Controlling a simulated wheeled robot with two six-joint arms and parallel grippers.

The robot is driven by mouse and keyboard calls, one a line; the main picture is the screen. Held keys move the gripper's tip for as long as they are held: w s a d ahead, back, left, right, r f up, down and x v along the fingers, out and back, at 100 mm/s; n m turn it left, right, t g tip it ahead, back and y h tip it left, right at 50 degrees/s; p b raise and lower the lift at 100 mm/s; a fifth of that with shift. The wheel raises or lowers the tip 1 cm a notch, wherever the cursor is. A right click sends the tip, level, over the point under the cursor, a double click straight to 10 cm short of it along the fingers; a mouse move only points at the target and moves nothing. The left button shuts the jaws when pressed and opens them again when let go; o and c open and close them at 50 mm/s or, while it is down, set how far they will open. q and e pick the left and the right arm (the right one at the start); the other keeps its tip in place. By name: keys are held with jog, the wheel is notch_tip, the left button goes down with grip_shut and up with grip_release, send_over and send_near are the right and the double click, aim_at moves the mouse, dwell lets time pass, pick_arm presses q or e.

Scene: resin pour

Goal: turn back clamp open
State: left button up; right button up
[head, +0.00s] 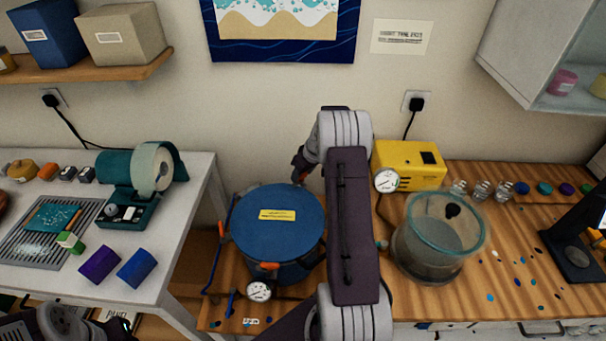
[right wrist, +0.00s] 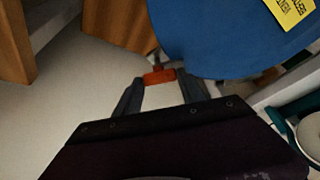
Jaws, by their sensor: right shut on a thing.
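The blue pressure pot (head: 278,222) stands on the wooden bench with its flat lid on and a yellow label on top. Its front clamp (head: 266,266) has an orange handle at the near rim. My right gripper (head: 301,168) reaches over to the far side of the pot. In the right wrist view, its fingers (right wrist: 161,88) are shut on the orange handle of the back clamp (right wrist: 159,76), beside the blue lid's rim (right wrist: 205,45). My left arm's end (head: 85,326) shows at the lower left; its fingers are not clear.
A glass vacuum chamber (head: 438,240) and a yellow pump (head: 410,165) with a gauge stand right of my right arm. A pressure gauge (head: 259,291) and blue hose sit by the pot's front. The white table (head: 185,220) at left holds a teal machine.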

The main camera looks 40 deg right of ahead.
jog(key=shift+a+r+m+h+p, duration=0.1)
jog(key=shift+r+m+h+p, duration=0.25)
jog(key=shift+m+p, duration=0.45)
jog(key=m+h+p, duration=0.1)
jog(key=m+p, duration=0.1)
jog(key=shift+w+m+p, duration=0.1)
jog(key=shift+m+p, duration=0.2)
jog(key=shift+m, duration=0.1)
jog(key=shift+f+m+h, duration=0.15)
jog(key=shift+m+h, duration=0.1)
jog(key=shift+m, duration=0.25)
jog(key=shift+f+m+g, duration=0.15)
jog(key=shift+m+g, duration=0.15)
jog(key=shift+m, duration=0.1)
jog(key=shift+w+f+m+h+b, duration=0.1)
jog(key=shift+f+m+h+b, duration=0.05)
jog(key=shift+m+h+b, duration=0.2)
jog(key=m+g+h+b, duration=0.1)
jog(key=m+b, duration=0.3)
jog(key=b, duration=0.1)
jog(key=shift+a+f+b, duration=0.1)
jog(key=shift+a+b, duration=0.05)
jog(key=shift+b, duration=0.2)
jog(key=shift+r+m+g+b, duration=0.25)
jog(key=shift+m+g+b, duration=0.15)
jog(key=shift+m+b, duration=0.55)
